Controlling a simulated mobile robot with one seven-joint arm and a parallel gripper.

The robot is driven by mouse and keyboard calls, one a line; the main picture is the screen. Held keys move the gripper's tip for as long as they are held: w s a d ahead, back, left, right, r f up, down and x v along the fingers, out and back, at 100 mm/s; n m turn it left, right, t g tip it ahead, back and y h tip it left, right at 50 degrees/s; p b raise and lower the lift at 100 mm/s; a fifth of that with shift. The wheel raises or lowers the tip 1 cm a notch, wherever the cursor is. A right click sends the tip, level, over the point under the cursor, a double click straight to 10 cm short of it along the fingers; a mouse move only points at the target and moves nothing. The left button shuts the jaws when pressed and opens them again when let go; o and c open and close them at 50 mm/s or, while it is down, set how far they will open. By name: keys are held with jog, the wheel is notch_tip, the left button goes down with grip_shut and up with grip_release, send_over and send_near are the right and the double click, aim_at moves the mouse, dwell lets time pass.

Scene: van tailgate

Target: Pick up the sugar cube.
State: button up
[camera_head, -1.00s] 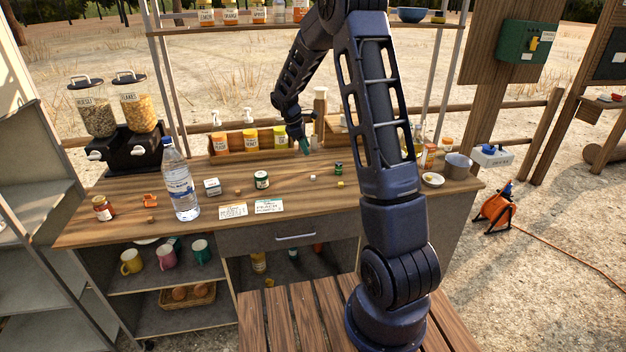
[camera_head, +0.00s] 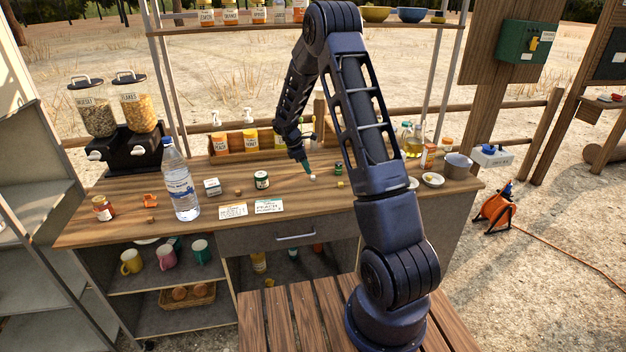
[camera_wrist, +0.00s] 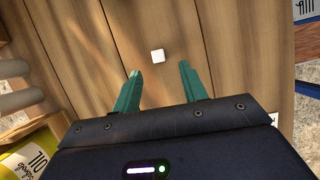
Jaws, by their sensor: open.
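The sugar cube (camera_wrist: 158,56) is a small white cube on the wooden counter. In the wrist view it lies a little beyond my fingertips, about midway between their lines. In the head view the sugar cube (camera_head: 313,178) shows just below and right of my gripper (camera_head: 308,169). My gripper has two green fingers and also shows in the wrist view (camera_wrist: 160,72). The fingers are apart with nothing between them. The exact height of the fingertips above the counter is hard to tell.
A small green jar (camera_head: 338,168) and a yellow cube (camera_head: 340,184) stand right of the sugar cube. A dark-labelled jar (camera_head: 262,180) stands to the left. A yellow bottle (camera_wrist: 30,152) is close by at lower left in the wrist view. Counter around the cube is bare.

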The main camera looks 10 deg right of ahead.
aim_at(311, 180)
jog(key=x, duration=0.5)
jog(key=shift+w, duration=0.15)
grip_shut()
